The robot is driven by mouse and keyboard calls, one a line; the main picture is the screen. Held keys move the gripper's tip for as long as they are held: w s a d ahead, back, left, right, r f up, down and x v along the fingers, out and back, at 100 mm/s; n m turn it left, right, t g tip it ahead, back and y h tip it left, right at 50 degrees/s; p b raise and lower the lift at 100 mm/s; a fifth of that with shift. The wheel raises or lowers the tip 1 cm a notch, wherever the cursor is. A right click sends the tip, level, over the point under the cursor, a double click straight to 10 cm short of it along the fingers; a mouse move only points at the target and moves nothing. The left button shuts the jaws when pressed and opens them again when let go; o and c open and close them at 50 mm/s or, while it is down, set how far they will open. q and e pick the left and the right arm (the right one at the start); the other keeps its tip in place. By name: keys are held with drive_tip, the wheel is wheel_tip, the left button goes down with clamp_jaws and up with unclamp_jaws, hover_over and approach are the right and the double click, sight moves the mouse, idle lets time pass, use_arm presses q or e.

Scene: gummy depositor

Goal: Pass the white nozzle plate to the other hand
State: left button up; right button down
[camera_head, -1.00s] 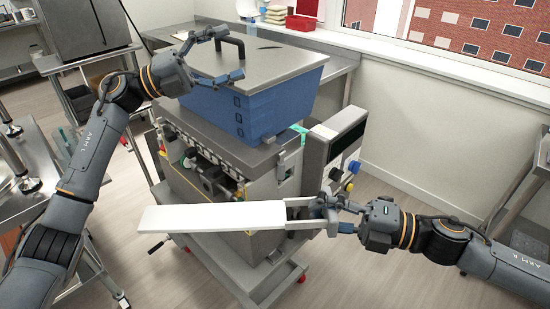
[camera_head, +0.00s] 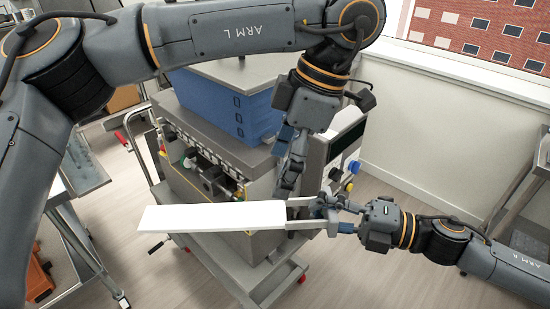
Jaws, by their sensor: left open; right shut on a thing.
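The white nozzle plate (camera_head: 213,217) is a long, flat bar held roughly level in front of the machine. My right gripper (camera_head: 328,211) is shut on the plate's right end, at its narrower frame-like part. My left gripper (camera_head: 287,180) reaches down from above, just over the right part of the plate and close to the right gripper. Its jaws are open. Its fingers overlap one another in this view, so I cannot tell whether they touch the plate.
The gummy depositor (camera_head: 215,150) with its blue hopper (camera_head: 225,105) stands behind the plate on a wheeled cart. A control box (camera_head: 345,150) with knobs is at its right. A steel bench (camera_head: 525,190) stands at the right edge. Floor is clear at lower right.

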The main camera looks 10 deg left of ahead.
sight(247, 213)
use_arm(q)
drive_tip(key=shift+y, duration=0.5)
drive_tip(key=x, duration=0.8)
drive_tip(key=a+x, duration=0.1)
drive_tip(key=x, duration=0.3)
drive_tip(key=shift+w+r, duration=0.15)
drive_tip(key=shift+w, duration=0.1)
drive_tip(key=c, duration=1.3)
drive_tip(key=shift+c, duration=0.8)
use_arm(e)
drive_tip(key=c, duration=0.7)
unclamp_jaws()
